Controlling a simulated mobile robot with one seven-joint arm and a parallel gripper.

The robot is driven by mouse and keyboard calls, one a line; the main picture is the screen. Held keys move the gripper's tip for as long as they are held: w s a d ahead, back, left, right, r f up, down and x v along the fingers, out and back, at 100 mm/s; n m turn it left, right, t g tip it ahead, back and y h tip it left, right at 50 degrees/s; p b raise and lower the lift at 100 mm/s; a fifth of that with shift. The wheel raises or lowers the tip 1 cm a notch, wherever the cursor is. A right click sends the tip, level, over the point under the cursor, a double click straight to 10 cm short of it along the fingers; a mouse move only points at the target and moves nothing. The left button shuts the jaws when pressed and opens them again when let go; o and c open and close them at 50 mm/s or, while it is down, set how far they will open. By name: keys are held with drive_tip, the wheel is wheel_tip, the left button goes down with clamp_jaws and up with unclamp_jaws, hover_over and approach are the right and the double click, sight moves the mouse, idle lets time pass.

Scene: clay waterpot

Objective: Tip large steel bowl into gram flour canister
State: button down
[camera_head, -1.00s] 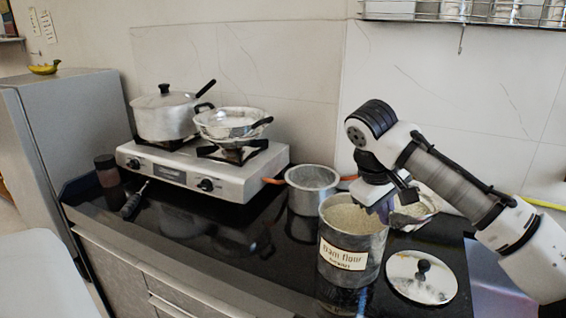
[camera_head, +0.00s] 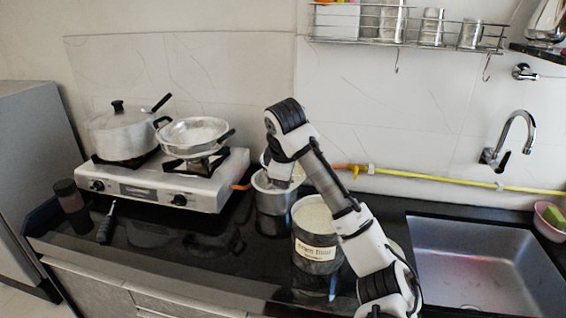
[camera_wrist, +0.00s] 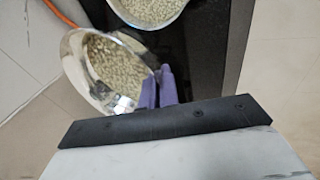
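The gram flour canister (camera_head: 303,236), a labelled steel cylinder with pale flour in it, stands open on the black counter, partly behind my arm. The large steel bowl (camera_wrist: 76,58) holds pale, grainy contents. In the wrist view, the purple fingers of my gripper (camera_wrist: 157,88) are together on its rim. In the head view the bowl (camera_head: 297,173) shows only in part behind my arm, above and behind the canister, near the saucepan. My fingertips are mostly hidden there. A round container with similar pale contents (camera_wrist: 147,8) is at the top of the wrist view.
A steel saucepan (camera_head: 274,198) stands left of the canister. The stove (camera_head: 165,185) carries a lidded pot (camera_head: 122,135) and a pan (camera_head: 194,134). A sink (camera_head: 485,262) is at right. A yellow hose (camera_head: 440,180) runs along the wall.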

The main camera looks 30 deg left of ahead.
wheel_tip(320, 180, down, 4)
drive_tip(key=shift+a+r+g+y+b, duration=0.15)
drive_tip(key=shift+r+g+y+b, duration=0.15)
drive_tip(key=shift+y+b, duration=0.7)
drive_tip(key=shift+f, duration=0.1)
drive_tip(key=shift+f+m+y+b, duration=0.4)
drive_tip(key=shift+f+y, duration=0.1)
drive_tip(key=shift+y, duration=0.5)
drive_tip(key=shift+g, duration=0.3)
drive_tip(key=shift+w+d+r+y, duration=0.1)
drive_tip(key=shift+d+y, duration=0.1)
drive_tip(key=shift+y, duration=0.4)
